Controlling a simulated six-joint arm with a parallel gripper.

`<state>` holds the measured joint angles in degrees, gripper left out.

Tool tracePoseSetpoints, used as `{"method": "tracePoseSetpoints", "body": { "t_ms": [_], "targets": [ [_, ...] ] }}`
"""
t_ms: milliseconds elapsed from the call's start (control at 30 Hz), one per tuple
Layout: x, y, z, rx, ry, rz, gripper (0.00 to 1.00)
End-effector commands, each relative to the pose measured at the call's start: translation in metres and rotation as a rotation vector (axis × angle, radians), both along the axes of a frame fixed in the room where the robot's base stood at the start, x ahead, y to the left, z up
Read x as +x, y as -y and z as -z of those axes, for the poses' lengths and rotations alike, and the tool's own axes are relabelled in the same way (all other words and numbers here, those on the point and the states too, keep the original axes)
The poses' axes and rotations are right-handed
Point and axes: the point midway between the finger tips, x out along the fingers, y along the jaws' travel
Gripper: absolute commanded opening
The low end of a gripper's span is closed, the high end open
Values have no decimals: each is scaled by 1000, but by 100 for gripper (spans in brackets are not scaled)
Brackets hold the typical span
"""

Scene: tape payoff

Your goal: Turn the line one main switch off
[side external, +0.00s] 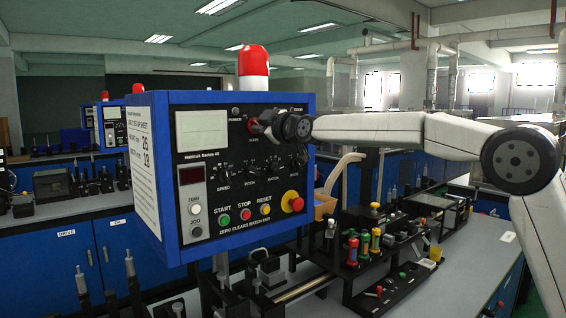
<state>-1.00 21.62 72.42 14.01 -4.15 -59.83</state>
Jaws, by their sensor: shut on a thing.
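My gripper (262,122) is at the panel's upper right, shut on the main switch (253,125). Only a small red part of the switch shows beside the fingers. The jaws and wrist hide most of it, so I cannot tell which way it is turned.
Below are black knobs (249,170), a green start button (223,220), a red stop button (245,214), a yellow reset button (265,208) and a red emergency button (292,201). A red beacon (254,62) tops the box. Several coloured-handled tools (364,245) stand at lower right.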

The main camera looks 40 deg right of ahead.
Motion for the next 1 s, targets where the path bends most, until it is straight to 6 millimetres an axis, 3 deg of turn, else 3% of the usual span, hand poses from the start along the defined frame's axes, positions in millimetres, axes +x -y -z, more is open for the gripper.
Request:
{"method": "tracePoseSetpoints", "body": {
  "t_ms": [200,233,333,733,1000],
  "targets": [
    [0,-1,-2,-4,4,-1,0],
    [0,-1,-2,-3,4,-1,23],
    [0,-1,-1,-3,2,-1,52],
    [-1,0,0,0,1,-1,52],
    [-12,0,-1,-1,0,0,52]
  ]
}}
